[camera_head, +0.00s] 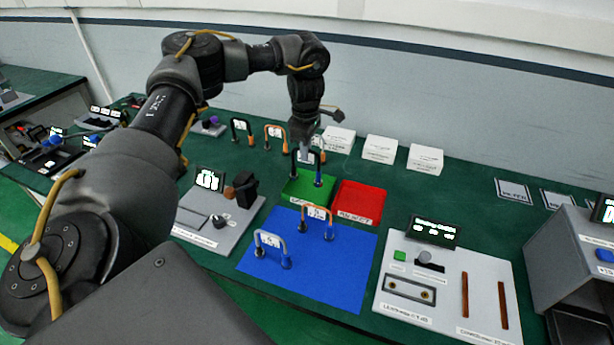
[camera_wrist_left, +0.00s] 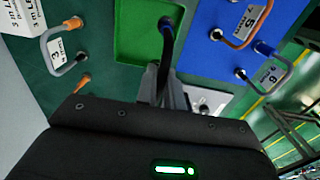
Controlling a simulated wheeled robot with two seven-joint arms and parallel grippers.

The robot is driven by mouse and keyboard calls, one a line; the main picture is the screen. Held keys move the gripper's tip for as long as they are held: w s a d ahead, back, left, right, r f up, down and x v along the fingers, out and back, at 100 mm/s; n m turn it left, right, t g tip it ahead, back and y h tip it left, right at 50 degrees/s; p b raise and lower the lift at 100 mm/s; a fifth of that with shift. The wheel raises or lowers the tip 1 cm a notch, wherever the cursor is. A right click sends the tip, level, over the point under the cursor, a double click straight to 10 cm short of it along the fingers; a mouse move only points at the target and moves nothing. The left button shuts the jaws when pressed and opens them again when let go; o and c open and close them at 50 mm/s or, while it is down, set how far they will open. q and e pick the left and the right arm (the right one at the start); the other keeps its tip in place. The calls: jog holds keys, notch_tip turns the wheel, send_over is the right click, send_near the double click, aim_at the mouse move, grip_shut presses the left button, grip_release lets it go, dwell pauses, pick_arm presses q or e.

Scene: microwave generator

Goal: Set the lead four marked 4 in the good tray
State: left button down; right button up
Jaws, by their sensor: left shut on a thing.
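My left gripper (camera_head: 305,150) is shut on a black lead (camera_head: 319,170) with blue plug ends. The lead hangs upright over the green tray (camera_head: 296,197), which I take as the good tray; its front label is too small to read. In the left wrist view the lead (camera_wrist_left: 166,45) shows against the green tray (camera_wrist_left: 130,38), partly hidden by my left gripper (camera_wrist_left: 172,92). I cannot tell whether its plugs touch the tray floor. The number on its tag is not readable. My right gripper is not in view.
A red tray (camera_head: 358,203) adjoins the green one. A grey lead (camera_wrist_left: 70,58) marked 3 stands beside the green tray. White boxes (camera_head: 380,149) stand behind.

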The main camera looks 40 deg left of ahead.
pick_arm(q)
jog(key=f, duration=0.3)
jog(key=shift+w+a, duration=0.1)
jog(key=shift+w, duration=0.1)
notch_tip(320, 180, down, 4)
jog(key=shift+s, duration=0.1)
jog(key=shift+s+f+b, duration=0.1)
jog(key=shift+f+b, duration=0.05)
jog(key=shift+b, duration=0.15)
jog(key=c, duration=1.5)
grip_release()
